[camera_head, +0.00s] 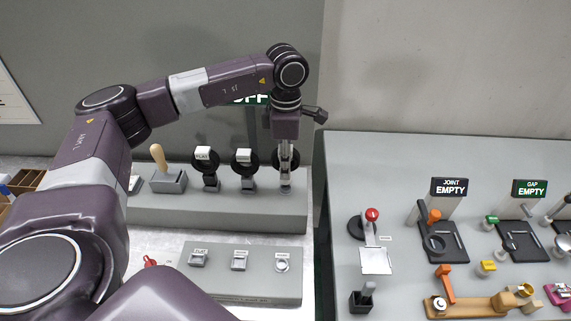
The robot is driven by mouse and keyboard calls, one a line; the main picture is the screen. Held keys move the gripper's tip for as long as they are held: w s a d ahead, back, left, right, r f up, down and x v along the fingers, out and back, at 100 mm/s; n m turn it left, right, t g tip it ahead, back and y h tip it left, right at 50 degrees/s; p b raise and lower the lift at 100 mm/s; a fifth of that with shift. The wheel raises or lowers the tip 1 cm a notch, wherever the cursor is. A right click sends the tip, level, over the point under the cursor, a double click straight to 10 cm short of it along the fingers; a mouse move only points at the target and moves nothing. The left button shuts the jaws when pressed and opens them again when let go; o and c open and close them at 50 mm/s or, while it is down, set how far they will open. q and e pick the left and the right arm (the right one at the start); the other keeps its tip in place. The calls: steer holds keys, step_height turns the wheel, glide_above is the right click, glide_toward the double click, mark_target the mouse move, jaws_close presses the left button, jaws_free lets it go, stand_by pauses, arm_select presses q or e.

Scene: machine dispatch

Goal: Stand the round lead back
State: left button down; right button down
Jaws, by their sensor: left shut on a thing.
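My left gripper (286,176) points straight down at the right end of the grey raised bench. It is shut on what looks like the round lead (285,188), which is small and mostly hidden by the fingers. A black round holder (277,160) stands right behind the fingers, partly covered by them. I cannot tell whether the lead touches its stand. My right gripper is not in view.
In front, a lower grey panel (270,292) carries several small labelled sockets, including a round one (282,264). A wooden-handled lever (158,158) stands left on the bench. A separate grey table (400,150) at right holds trays marked EMPTY and several small parts.

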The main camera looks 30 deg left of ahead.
arm_select(q)
steer(key=shift+f+b, duration=0.6)
steer(key=shift+f, duration=0.15)
steer(key=c, duration=1.7)
jaws_free()
steer(key=shift+o, duration=0.5)
steer(key=o, duration=0.3)
steer(key=shift+r+p, duration=1.8)
steer(key=shift+r, duration=1.25)
